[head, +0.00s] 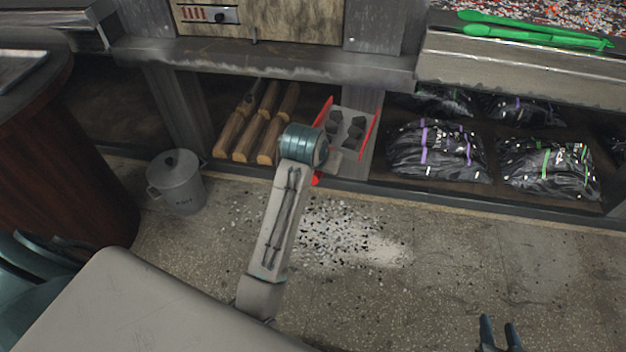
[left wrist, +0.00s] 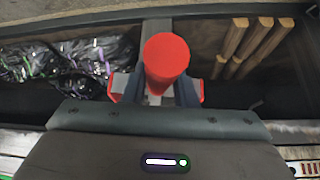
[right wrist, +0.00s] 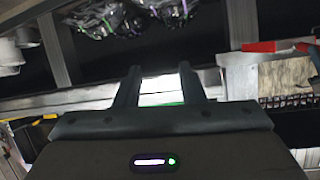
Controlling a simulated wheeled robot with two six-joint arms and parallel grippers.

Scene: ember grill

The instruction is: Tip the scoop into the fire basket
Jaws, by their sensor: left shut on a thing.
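The scoop (head: 352,121) is a grey pan with red side edges and several dark lumps in it. It hangs in front of the lower shelf in the head view. My left gripper (left wrist: 161,92) is shut on its red handle (left wrist: 166,62); in the left wrist view the handle and fingers hide most of the pan. In the head view my left wrist covers the grip. My right gripper (head: 500,335) is low at the right, empty, its fingers apart; they also show open in the right wrist view (right wrist: 160,82). I cannot make out a fire basket in any view.
Logs (head: 258,128) and dark bags (head: 437,150) lie on the lower shelf. A lidded grey bucket (head: 178,184) stands on the floor at left. Pale and dark bits (head: 345,240) litter the floor. Green tongs (head: 535,32) lie at the top right. Floor at right is clear.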

